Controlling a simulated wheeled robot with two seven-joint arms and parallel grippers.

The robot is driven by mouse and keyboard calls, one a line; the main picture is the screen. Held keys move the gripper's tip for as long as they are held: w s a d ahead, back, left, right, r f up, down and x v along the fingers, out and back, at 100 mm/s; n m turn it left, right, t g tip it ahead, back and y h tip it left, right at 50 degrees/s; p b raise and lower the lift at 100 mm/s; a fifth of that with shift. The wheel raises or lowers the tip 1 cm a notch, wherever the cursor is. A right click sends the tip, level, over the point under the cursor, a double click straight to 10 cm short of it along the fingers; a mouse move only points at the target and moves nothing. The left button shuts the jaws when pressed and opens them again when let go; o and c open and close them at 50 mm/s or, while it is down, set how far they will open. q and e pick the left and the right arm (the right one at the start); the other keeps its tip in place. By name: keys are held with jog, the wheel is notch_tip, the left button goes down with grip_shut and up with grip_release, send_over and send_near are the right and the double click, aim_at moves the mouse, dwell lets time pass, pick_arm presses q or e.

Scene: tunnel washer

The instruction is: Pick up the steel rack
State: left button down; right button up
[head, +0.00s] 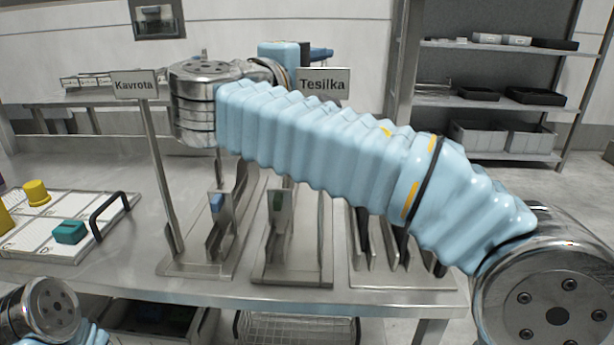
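I cannot tell for certain which thing is the steel rack. A light perforated rack or tray (104,196) with a dark handle (109,213) lies on the steel table at the left. It holds a yellow piece (36,192) and a teal piece (70,232), with another yellow piece at the picture's edge. A wire basket (297,327) sits below the table's front edge. My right arm crosses the middle of the view, well above the table, and its gripper does not show clearly. Only a joint of my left arm shows at the bottom left; its gripper is out of view.
Upright steel holders stand behind the front edge of the table (120,265), near signs "Kavrota" (136,84) and "Tesilka" (323,84). Slotted dividers (398,262) stand at the right. Shelving (498,104) with trays and bins is behind. Bare tabletop lies between the tray and the holders.

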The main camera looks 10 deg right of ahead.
grip_shut()
dwell(1.0)
jog(key=shift+r, duration=0.1)
